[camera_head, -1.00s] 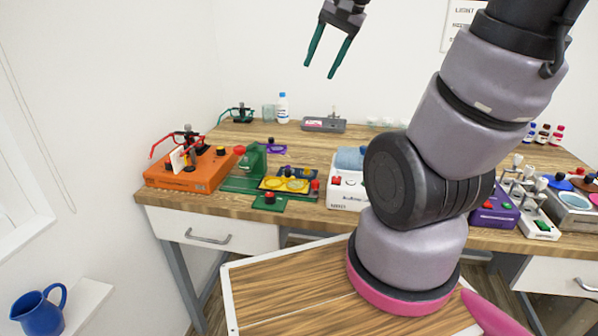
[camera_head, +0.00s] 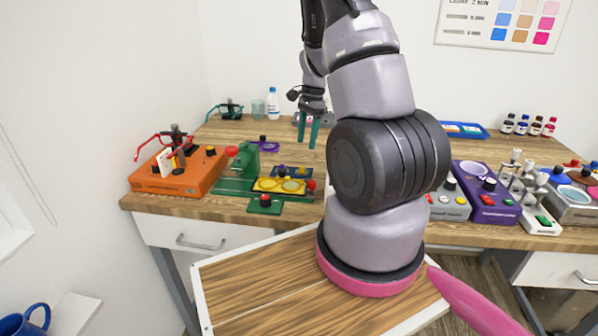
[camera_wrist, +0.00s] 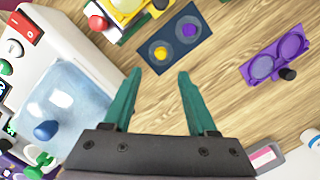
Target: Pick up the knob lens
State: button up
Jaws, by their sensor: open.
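My gripper (camera_head: 307,143) is open and empty above the table; its green fingers also show in the wrist view (camera_wrist: 160,72). Beyond the fingertips in the wrist view lies a dark blue plate (camera_wrist: 178,36) with a yellow knob piece (camera_wrist: 161,53) and a purple knob piece (camera_wrist: 190,30). A purple holder (camera_wrist: 252,73) with two round lenses and a black knob (camera_wrist: 288,74) lies to the right. I cannot tell which piece is the knob lens. The fingers touch none of these.
A white device (camera_wrist: 75,50) with a pale blue pad (camera_wrist: 62,100) and a blue knob (camera_wrist: 46,130) stands left in the wrist view. A yellow lens tray (camera_head: 281,186), a green device (camera_head: 236,175) and an orange box (camera_head: 178,176) stand left on the table. Bare wood lies around the purple holder.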

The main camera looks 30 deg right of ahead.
aim_at(302, 167)
jog(key=f, duration=0.3)
jog(key=a+f, duration=0.1)
jog(key=f, duration=0.5)
jog(key=shift+a, duration=0.25)
grip_shut()
